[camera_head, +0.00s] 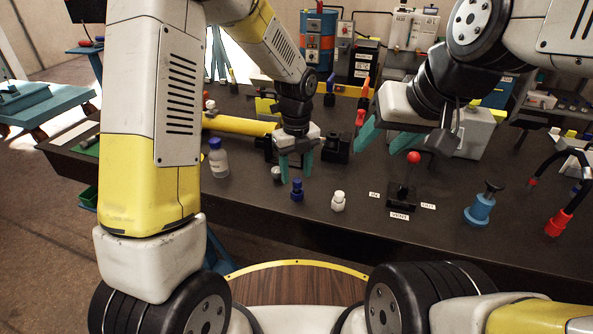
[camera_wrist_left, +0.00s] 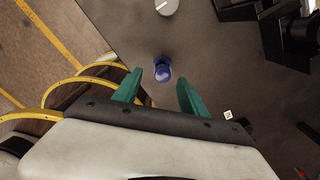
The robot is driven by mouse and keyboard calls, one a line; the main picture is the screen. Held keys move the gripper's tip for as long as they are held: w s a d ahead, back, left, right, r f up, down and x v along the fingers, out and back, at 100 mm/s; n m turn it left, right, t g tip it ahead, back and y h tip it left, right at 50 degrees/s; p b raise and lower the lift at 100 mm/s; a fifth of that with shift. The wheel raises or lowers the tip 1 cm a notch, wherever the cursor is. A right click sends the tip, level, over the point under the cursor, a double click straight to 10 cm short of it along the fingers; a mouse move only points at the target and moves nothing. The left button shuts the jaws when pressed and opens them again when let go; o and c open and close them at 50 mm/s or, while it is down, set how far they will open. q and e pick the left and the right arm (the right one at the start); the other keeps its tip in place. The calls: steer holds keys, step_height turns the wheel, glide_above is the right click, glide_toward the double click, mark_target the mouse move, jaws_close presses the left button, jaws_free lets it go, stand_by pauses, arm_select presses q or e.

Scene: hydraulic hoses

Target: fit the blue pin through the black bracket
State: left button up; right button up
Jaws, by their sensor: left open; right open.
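The blue pin (camera_head: 297,190) stands upright on the dark bench top, near its front edge. My left gripper (camera_head: 296,172) points down, open, just behind and above the pin. In the left wrist view the pin (camera_wrist_left: 162,70) shows beyond the gap between the two teal fingertips (camera_wrist_left: 161,82), touching neither. A black block (camera_head: 336,147), which looks like the bracket, stands behind and to the right of the left gripper; I cannot make out its hole. My right gripper (camera_head: 396,136) is open and empty, above the bench to the right.
A white pin-like piece (camera_head: 338,202) stands right of the blue pin. A bottle (camera_head: 218,158) stands to the left. A red-knobbed valve (camera_head: 402,193) with labels, a light-blue fitting (camera_head: 482,207) and a red-ended hose (camera_head: 558,222) are to the right. A yellow cylinder (camera_head: 238,125) lies behind.

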mark_target(297, 180)
arm_select(q)
steer(key=shift+w+d+f, duration=0.1)
steer(key=shift+f, duration=0.85)
steer(key=shift+w+d+f, duration=0.1)
steer(key=shift+f, duration=0.85)
jaws_close()
steer(key=shift+r, duration=0.15)
steer(key=shift+r, duration=0.65)
steer(key=shift+s+r, duration=0.15)
steer(key=shift+r, duration=0.4)
steer(key=shift+s+r, duration=0.15)
steer(key=shift+r, duration=0.4)
steer(key=s+d+r, duration=0.1)
steer(key=s+d, duration=0.1)
steer(key=s, duration=1.3)
steer(key=shift+s+d, duration=0.15)
steer(key=shift+r, duration=0.2)
steer(key=shift+r, duration=0.9)
